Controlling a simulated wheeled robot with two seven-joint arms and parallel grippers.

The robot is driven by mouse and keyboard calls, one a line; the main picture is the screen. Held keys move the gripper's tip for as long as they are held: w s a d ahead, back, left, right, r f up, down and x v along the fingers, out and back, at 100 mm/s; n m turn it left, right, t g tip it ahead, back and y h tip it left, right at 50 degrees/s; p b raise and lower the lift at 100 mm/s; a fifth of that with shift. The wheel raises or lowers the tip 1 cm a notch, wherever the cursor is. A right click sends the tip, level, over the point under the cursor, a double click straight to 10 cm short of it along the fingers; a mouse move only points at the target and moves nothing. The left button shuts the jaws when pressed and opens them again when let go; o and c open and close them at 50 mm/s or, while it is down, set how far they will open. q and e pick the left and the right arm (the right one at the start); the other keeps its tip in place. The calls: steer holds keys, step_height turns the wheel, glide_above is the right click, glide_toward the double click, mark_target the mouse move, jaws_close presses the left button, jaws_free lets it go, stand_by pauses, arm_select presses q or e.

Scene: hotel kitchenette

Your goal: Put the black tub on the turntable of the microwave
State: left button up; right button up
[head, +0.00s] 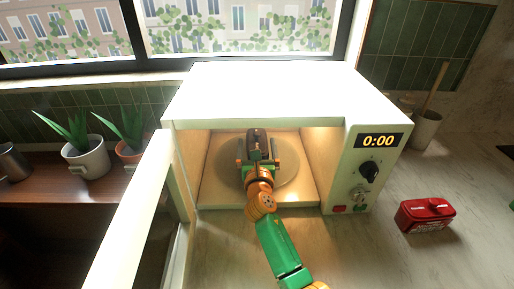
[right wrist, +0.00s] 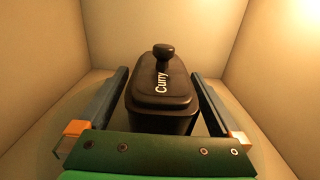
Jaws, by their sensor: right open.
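The black tub (right wrist: 162,95), with a knobbed lid and the word "Curry", stands upright inside the lit microwave (head: 270,92). In the head view the tub (head: 257,138) is over the round turntable (head: 288,172), seemingly resting on it, though its base is hidden. My right gripper (head: 258,162) reaches in through the open front. In the right wrist view its open fingers (right wrist: 160,100) stand on either side of the tub, with a gap visible at each side. My left gripper is not in view.
The microwave door (head: 135,215) is swung open at the left. A red container (head: 425,214) sits on the counter to the right. Potted plants (head: 88,158) stand at the left, and a utensil pot (head: 425,128) stands behind the microwave's right side. The front counter is mostly clear.

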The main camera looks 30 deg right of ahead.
steer(key=v, duration=1.2)
steer(key=shift+r, duration=0.1)
